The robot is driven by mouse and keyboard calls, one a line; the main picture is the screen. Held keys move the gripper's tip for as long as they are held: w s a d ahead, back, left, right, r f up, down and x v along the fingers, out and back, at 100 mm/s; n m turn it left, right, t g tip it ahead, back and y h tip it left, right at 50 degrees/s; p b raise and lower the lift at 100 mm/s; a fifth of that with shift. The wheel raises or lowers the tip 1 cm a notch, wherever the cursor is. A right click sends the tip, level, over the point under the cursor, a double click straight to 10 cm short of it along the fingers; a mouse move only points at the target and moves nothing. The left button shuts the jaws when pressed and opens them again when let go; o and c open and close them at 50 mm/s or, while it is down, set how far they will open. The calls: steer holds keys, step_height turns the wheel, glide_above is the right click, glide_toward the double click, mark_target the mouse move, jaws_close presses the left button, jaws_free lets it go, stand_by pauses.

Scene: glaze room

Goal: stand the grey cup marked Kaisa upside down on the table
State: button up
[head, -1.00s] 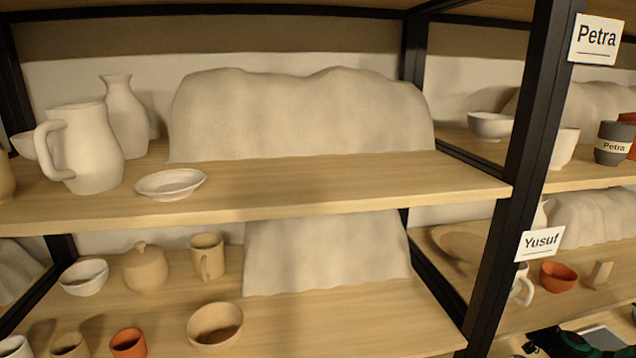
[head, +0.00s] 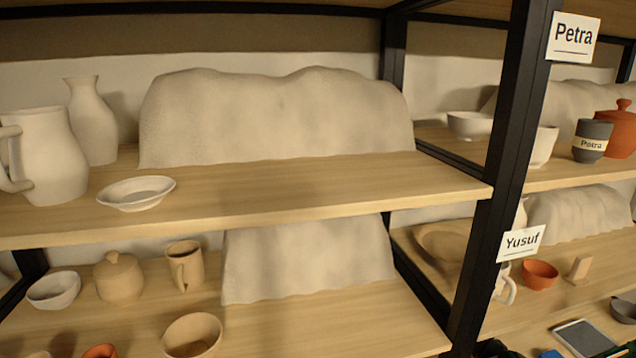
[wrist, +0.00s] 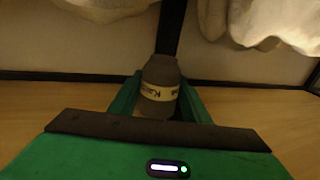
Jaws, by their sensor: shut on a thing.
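In the wrist view, a dark grey cup (wrist: 160,76) with a pale label band sits between the green fingers of my gripper (wrist: 161,88). The first letters on the label read "Ka"; the rest is turned out of sight. My gripper is shut on this cup. I cannot tell which end of the cup is its mouth. The table is not in either view. Another dark grey cup (head: 591,136), marked Petra, stands upright on the upper right shelf.
A black post (head: 507,170) with Petra and Yusuf signs divides the shelves. The upper shelf (head: 300,185) holds a white jug (head: 48,155), a vase and a dish (head: 137,192). Bowls and a lidded jar (head: 120,278) stand below. A tablet (head: 584,338) lies at the lower right.

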steer(key=shift+s+a+f, duration=0.1)
steer(key=shift+s+a, duration=0.1)
steer(key=shift+a, duration=0.25)
steer(key=shift+s+a+f, duration=0.1)
steer(key=shift+s+a, duration=0.1)
steer(key=shift+a, duration=0.25)
steer(key=shift+w+d+r, duration=0.1)
steer(key=w+d+r, duration=0.1)
steer(key=w+d, duration=0.1)
steer(key=d, duration=0.4)
steer(key=w+d+r, duration=0.2)
steer(key=d, duration=0.5)
steer(key=s+a+f, duration=0.1)
steer(key=a, duration=0.3)
steer(key=s+a+f, duration=0.1)
steer(key=a, duration=0.3)
steer(key=s+a+f, duration=0.1)
steer(key=s+a, duration=0.1)
steer(key=a, duration=0.3)
steer(key=shift+a, duration=0.1)
